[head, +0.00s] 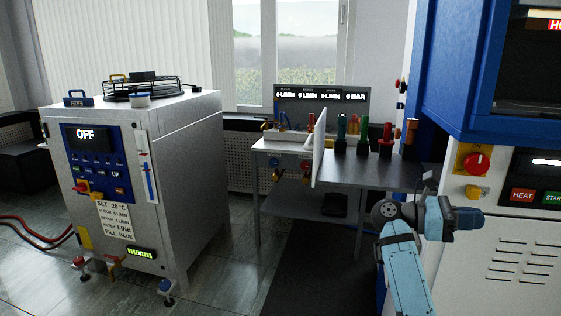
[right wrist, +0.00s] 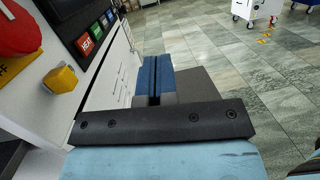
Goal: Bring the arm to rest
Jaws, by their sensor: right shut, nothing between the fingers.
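My right arm rises from the lower right of the head view, with its forearm and wrist bent in front of the white press cabinet (head: 508,262). My right gripper (head: 476,219) points right along the cabinet front, below the red knob. In the right wrist view the gripper's two blue fingers (right wrist: 157,78) lie together, shut and empty. Nothing is held between them. My left arm and gripper do not show.
The cabinet's red knob (head: 477,163), yellow button (head: 474,191) and HEAT button (head: 522,195) are close to the right gripper. A grey bench (head: 352,174) stands behind the arm. A chiller unit (head: 185,155) stands at left. Open tiled floor (right wrist: 215,60) lies beyond the fingers.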

